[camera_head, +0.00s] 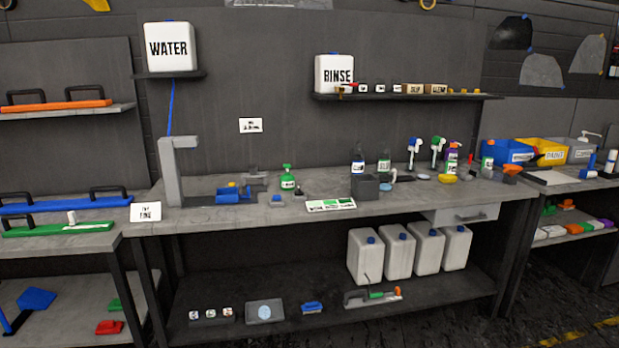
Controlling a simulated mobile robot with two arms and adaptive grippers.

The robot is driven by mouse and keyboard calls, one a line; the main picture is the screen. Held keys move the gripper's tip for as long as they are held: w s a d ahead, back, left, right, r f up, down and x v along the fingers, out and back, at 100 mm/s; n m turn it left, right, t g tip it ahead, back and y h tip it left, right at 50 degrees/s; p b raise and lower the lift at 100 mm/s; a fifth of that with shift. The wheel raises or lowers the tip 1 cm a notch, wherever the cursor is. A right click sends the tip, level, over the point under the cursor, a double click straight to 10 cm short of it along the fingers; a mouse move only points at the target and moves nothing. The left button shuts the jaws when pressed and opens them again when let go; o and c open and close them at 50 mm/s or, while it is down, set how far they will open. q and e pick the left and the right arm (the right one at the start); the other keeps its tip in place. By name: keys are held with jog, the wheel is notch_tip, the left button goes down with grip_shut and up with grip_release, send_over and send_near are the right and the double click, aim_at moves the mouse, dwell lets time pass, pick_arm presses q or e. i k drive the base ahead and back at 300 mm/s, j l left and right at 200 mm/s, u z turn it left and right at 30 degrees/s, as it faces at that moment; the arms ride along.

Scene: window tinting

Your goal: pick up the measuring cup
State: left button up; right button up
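I cannot clearly make out a measuring cup at this distance. A small grey object (252,178) stands on the workbench (420,193) behind the blue tray; it may be a cup, but its shape is too small to tell. A dark grey square container (365,187) stands further right on the same bench, with a small pale cup-like object (393,176) just right of it. Neither of my grippers shows in this view.
A green spray bottle (287,177), blue tray (235,195) and grey tap post (172,172) stand on the bench. Several bottles stand at its right. A sign (331,205) lies at the front edge. White canisters (364,257) sit on the lower shelf.

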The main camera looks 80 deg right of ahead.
aim_at(387, 177)
jog(key=z, duration=3.25)
jog(key=i+z, duration=0.15)
jog(key=i, duration=0.9)
